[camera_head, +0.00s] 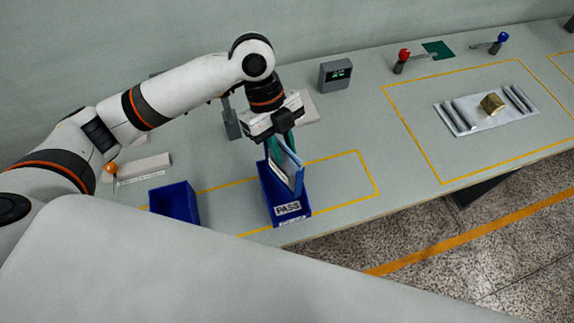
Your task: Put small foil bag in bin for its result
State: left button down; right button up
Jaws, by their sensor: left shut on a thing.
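My left gripper (283,140) is over the blue bin (285,209) marked PASS, pointing down. It is shut on a flat, blue-grey bag (287,166), which looks like the small foil bag. The bag is tilted, and its lower part overlaps the bin's opening. I cannot tell whether it touches the bin's inside. A second blue bin (174,202) stands to the left; its label is not visible. A grey box with a green display (335,74) stands behind the gripper. My right gripper is not in view.
Yellow lines mark areas on the grey table (400,165). At the right, a pale plate (489,112) carries metal rollers and a gold block (492,103). Red (403,56) and blue (502,38) knobbed levers stand at the back. The table between bin and plate is clear.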

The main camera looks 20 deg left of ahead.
aim_at(282, 167)
pick_arm(q)
jog(key=f, duration=0.2)
jog(key=f+p, duration=0.1)
jog(key=f, duration=0.4)
jog(key=shift+s+f, duration=0.2)
jog(key=shift+s, duration=0.05)
jog(key=c, duration=1.2)
grip_release()
jog(key=shift+c, duration=0.2)
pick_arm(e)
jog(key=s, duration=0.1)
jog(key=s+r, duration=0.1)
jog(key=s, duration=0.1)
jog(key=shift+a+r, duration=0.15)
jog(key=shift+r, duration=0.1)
pick_arm(q)
jog(key=b+v, duration=0.2)
jog(key=v, duration=0.9)
jog(key=shift+b, duration=0.35)
jog(key=shift+w+a+r, duration=0.1)
jog(key=shift+r, duration=0.45)
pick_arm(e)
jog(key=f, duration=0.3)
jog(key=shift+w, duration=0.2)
